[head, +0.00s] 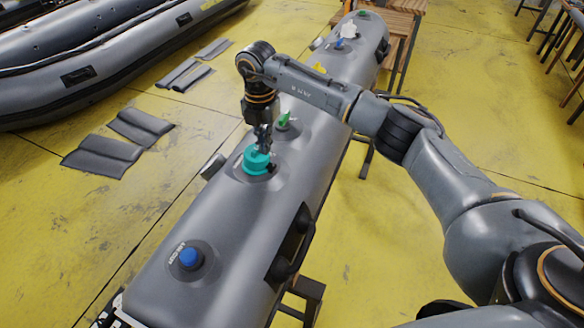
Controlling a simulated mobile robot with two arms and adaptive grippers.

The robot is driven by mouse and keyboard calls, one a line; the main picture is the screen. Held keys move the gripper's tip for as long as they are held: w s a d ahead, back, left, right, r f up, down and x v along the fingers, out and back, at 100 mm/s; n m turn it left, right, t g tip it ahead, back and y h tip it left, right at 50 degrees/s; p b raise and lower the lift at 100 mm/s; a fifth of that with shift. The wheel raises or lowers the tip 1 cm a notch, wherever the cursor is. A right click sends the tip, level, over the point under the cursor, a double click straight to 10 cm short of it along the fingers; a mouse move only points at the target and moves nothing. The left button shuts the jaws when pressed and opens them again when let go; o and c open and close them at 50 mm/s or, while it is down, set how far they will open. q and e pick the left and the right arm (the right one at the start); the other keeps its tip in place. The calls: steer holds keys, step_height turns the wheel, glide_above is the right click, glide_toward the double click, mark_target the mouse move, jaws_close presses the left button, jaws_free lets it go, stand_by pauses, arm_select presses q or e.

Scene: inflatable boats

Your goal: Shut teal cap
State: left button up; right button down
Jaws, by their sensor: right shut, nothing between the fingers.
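The teal cap (256,161) is on top of the grey inflatable tube (227,222), near the middle of the picture. It looks seated on its round valve base, but I cannot tell whether it is fully shut. My right gripper (263,148) points down at the teal cap from above. Its fingers are shut with nothing between them, and the tips are at or just over the cap's top; contact is unclear. My left gripper is out of view.
On the same tube are a blue cap (190,258) nearer me, a green cap (284,119) just behind the teal one, and yellow, white and blue pieces farther back. A wooden table (404,22) stands behind. A grey boat (110,50) and dark pads (140,125) lie left on yellow floor.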

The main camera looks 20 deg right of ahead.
steer(key=shift+w+a+f+b, duration=0.25)
steer(key=shift+w+a+b, duration=0.05)
steer(key=shift+w+a, duration=0.2)
steer(key=shift+w+a+f+b, duration=0.15)
steer(key=shift+a+b, duration=0.1)
steer(key=shift+b, duration=0.35)
steer(key=shift+a+f, duration=0.1)
steer(key=shift+w+r+p, duration=0.2)
steer(key=shift+r+p, duration=0.4)
steer(key=shift+r, duration=0.15)
steer(key=r+p, duration=0.2)
steer(key=r, duration=0.1)
steer(key=r+p, duration=0.1)
steer(key=r, duration=0.1)
steer(key=shift+w+a, duration=0.2)
steer(key=shift+a, duration=0.05)
steer(key=shift+d+r, duration=0.2)
